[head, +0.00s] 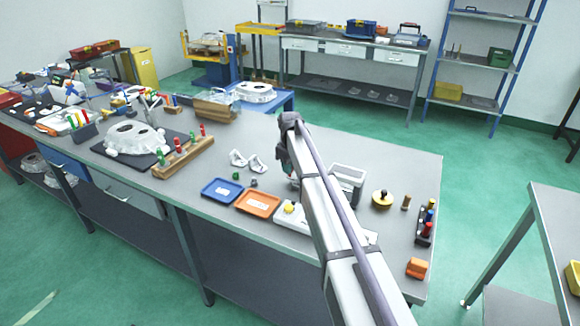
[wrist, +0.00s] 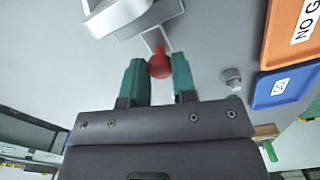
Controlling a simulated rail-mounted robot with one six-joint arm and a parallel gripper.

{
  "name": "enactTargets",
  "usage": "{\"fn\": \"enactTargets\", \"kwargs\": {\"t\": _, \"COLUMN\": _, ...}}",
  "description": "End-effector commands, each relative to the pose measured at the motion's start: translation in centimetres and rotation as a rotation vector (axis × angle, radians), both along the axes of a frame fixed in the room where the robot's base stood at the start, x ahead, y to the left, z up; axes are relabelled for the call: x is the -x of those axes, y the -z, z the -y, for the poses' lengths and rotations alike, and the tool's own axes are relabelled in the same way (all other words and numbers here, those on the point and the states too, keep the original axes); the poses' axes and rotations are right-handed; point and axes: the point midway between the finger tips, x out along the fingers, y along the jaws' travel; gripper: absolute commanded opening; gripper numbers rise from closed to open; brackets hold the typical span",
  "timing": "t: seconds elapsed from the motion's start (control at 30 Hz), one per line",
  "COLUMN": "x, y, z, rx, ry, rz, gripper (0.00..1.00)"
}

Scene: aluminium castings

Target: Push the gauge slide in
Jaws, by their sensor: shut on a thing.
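The gauge (wrist: 118,14) is a white body at the top of the wrist view; in the head view the white gauge (head: 348,178) stands on the bench, partly behind my arm. Its slide (wrist: 157,38) shows as a thin pale frame reaching out from the gauge towards my gripper. A red knob (wrist: 160,65) sits at the outer end of the slide. My gripper (wrist: 159,74) has its two teal fingers on either side of the red knob and is shut on it. In the head view my arm hides most of the gripper and the slide.
An orange tray (head: 275,205) marked NO GO and a blue tray (head: 239,190) marked GO lie near the bench's front edge. A small grey part (wrist: 232,77) lies near the gripper. Two white castings (head: 238,158) lie behind the trays. A round gauge (head: 382,199) stands to the right.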

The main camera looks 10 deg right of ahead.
Motion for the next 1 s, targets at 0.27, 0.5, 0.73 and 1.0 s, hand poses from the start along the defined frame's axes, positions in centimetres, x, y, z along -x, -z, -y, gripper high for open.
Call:
{"fn": "enactTargets", "kwargs": {"t": 0.27, "x": 3.1, "y": 0.0, "z": 3.7, "rx": 0.0, "ry": 0.002, "rz": 0.0, "gripper": 0.0}}
{"fn": "enactTargets", "kwargs": {"t": 0.5, "x": 6.1, "y": 0.0, "z": 7.7, "rx": 0.0, "ry": 0.001, "rz": 0.0, "gripper": 0.0}}
{"fn": "enactTargets", "kwargs": {"t": 0.73, "x": 6.4, "y": 0.0, "z": 8.3, "rx": 0.001, "ry": 0.0, "rz": -0.002, "gripper": 0.0}}
{"fn": "enactTargets", "kwargs": {"t": 1.0, "x": 6.5, "y": 0.0, "z": 8.3, "rx": 0.001, "ry": 0.001, "rz": -0.003, "gripper": 0.38}}
